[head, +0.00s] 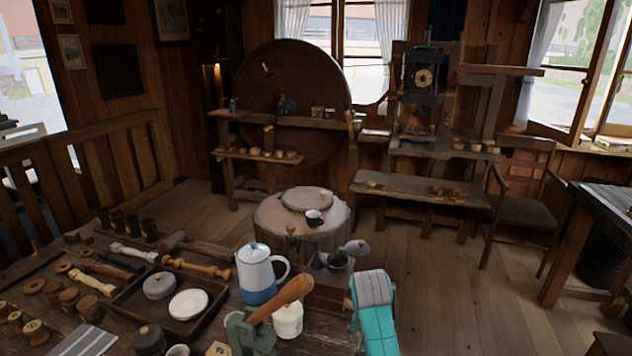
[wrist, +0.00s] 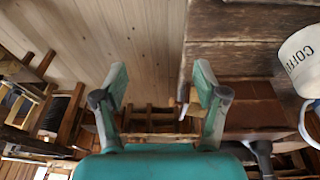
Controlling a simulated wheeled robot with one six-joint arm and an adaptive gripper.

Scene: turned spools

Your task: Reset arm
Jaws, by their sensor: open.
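My gripper (wrist: 160,72) is open, its two teal-grey fingers spread apart with nothing between them in the wrist view. Floorboards show beyond the fingers. In the head view, a teal and grey part of my arm (head: 374,315) is at the right edge of the workbench. Pale turned spools (head: 133,252) and a brown turned spool (head: 196,267) lie on the bench at the left, well away from the arm. The gripper's fingers are not clearly visible in the head view.
A white and blue pot (head: 258,275), a white lettered vessel (wrist: 303,62) and a coffee grinder (head: 334,272) stand close to the arm. A wooden tray (head: 125,303) holds two round lidded or dish-like pieces. A stump table (head: 300,228) stands behind. Open floor (head: 440,280) lies to the right.

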